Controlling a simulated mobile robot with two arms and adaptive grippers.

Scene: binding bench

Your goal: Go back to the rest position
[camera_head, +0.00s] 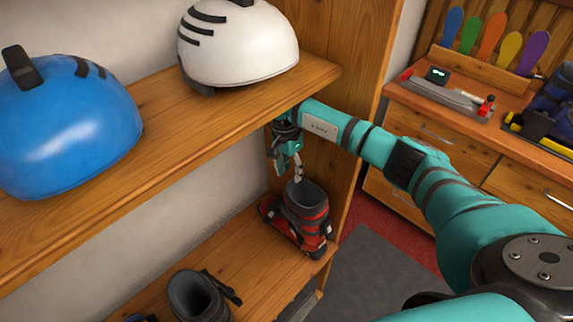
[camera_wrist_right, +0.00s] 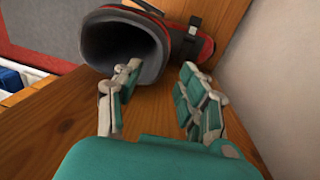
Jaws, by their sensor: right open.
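My right gripper (camera_head: 288,170) hangs below the upper shelf, just above a red and black ski boot (camera_head: 305,222) that stands upright on the lower shelf. In the right wrist view the two jaws (camera_wrist_right: 160,70) are apart, with nothing held between them. One fingertip overlaps the dark opening of the boot (camera_wrist_right: 125,48); I cannot tell whether it touches or reaches inside. My right arm comes in from the right and passes close under the end of the upper shelf. My left gripper is not in view.
The upper shelf (camera_head: 160,132) carries a blue helmet (camera_head: 65,125) and a white helmet (camera_head: 245,45). A wooden upright panel (camera_head: 350,80) stands close to my right forearm. A dark boot (camera_head: 195,297) stands lower left.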

